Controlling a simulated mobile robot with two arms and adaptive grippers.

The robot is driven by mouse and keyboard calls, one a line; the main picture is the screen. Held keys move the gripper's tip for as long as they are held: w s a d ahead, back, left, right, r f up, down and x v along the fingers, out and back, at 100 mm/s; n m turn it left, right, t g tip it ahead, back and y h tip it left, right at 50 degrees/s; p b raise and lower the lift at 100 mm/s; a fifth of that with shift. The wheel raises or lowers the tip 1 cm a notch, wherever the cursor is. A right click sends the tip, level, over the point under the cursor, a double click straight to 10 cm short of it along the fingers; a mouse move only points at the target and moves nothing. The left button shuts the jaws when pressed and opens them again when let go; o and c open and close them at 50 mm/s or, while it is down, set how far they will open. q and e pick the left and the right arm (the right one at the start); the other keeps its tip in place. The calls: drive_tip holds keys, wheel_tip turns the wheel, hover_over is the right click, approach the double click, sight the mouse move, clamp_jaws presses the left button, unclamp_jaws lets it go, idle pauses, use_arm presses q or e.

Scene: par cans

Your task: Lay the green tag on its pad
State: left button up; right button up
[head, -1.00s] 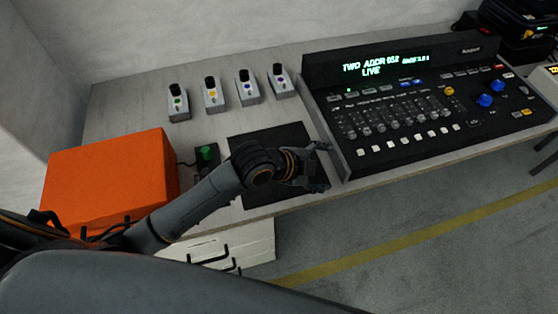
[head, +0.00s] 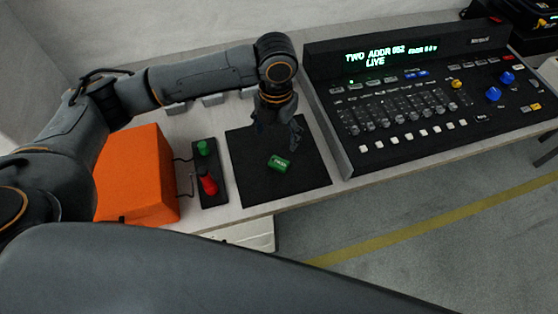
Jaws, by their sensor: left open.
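The green tag (head: 279,163), a small block with pale lettering, lies slightly turned on a dark square mat (head: 308,178). It sits near the middle of the mat. I see no separate pad marked for it, and cannot tell whether the mat is that pad. My left gripper (head: 277,128) points down over the far part of the mat, open. It is apart from the tag, farther back, with nothing visible between its fingers. My right gripper is not in view.
A black console (head: 420,105) with a lit screen stands right of the mat. Left of it are a switch box (head: 209,187) with green and red buttons and an orange case (head: 140,175). My left arm mostly hides several small grey units (head: 212,100) behind.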

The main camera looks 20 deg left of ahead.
use_arm(q)
hover_over(280, 160)
drive_tip(key=f, duration=0.5)
drive_tip(key=shift+s+a, duration=0.1)
drive_tip(key=shift+a, duration=0.3)
drive_tip(key=shift+d+f+p, duration=0.2)
drive_tip(key=shift+f+p, duration=0.15)
drive_tip(key=shift+f, duration=1.05)
drive_tip(key=shift+d+f+p, duration=0.2)
drive_tip(key=shift+f+p, duration=0.15)
drive_tip(key=shift+f, duration=1)
drive_tip(key=c, duration=1.1)
drive_tip(key=shift+r, duration=0.1)
